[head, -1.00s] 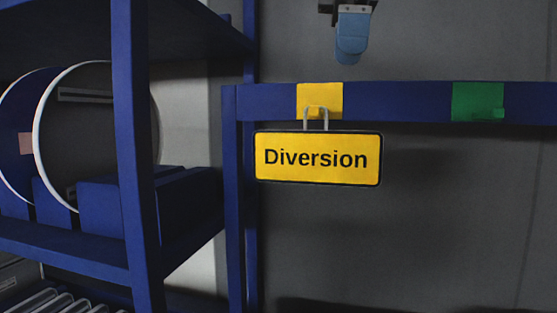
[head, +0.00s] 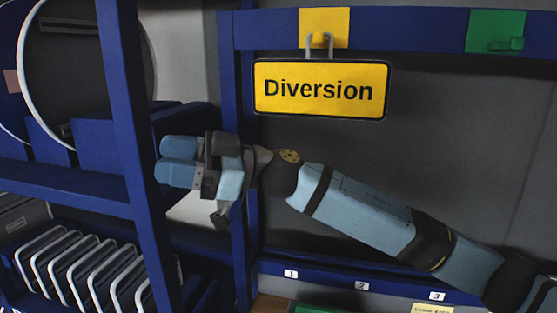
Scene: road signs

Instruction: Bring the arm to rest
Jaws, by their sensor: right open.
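My right arm comes in from the lower right and reaches across to the left. Its right gripper (head: 176,162) is open and empty, pointing left in front of the blue shelf frame. The yellow "Diversion" sign (head: 320,90) hangs by its wire loop from the hook on the yellow patch (head: 324,24) of the blue rail, above my right arm and apart from it. My left gripper is not in view.
A green patch with an empty hook (head: 496,32) is on the rail at right. The blue shelf post (head: 132,150) stands at left, with round signs behind it. Several white-edged plates (head: 85,270) stand in a rack at lower left. A numbered blue ledge (head: 325,281) runs below.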

